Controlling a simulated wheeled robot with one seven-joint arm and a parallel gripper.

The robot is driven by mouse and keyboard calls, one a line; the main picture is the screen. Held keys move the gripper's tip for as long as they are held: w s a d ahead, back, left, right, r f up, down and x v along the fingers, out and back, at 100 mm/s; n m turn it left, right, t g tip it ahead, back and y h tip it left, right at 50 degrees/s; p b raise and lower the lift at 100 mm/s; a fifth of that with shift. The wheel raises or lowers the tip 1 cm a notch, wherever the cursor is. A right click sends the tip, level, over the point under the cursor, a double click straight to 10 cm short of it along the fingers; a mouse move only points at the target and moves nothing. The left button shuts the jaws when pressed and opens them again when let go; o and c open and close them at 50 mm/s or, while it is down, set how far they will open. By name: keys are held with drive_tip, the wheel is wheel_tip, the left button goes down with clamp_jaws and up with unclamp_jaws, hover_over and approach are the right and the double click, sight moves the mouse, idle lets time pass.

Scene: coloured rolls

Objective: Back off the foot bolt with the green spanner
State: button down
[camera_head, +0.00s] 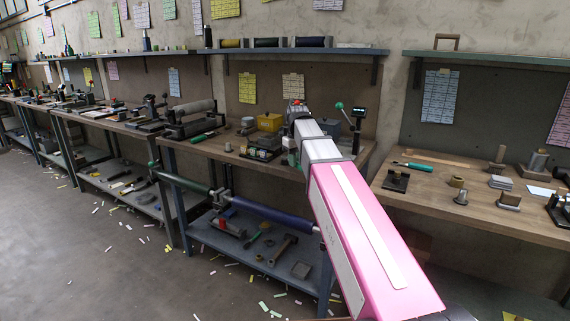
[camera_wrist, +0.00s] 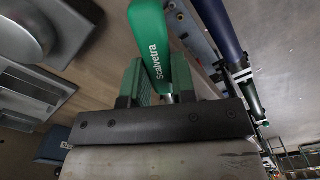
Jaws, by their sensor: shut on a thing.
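The green spanner (camera_wrist: 152,42) shows in the wrist view as a green handle with pale lettering. My gripper (camera_wrist: 168,78) is shut on this handle, with a green-sided finger on each side of it. I cannot make out the foot bolt in either view.
A green roll (camera_head: 185,182) and a blue roll (camera_head: 272,221) lie along the middle bench's front, above a lower shelf (camera_head: 238,247) with tools. A yellow box (camera_head: 270,122) stands on the benchtop. The right bench (camera_head: 440,200) holds small parts. Paper scraps litter the floor.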

drive_tip(key=shift+w, duration=0.15)
drive_tip(key=shift+r, duration=0.75)
drive_tip(key=a+m, duration=0.8)
drive_tip(key=m, duration=0.4)
drive_tip(key=shift+w+a, duration=0.15)
drive_tip(key=shift+a, duration=0.15)
drive_tip(key=shift+f, duration=0.75)
idle(3.0)
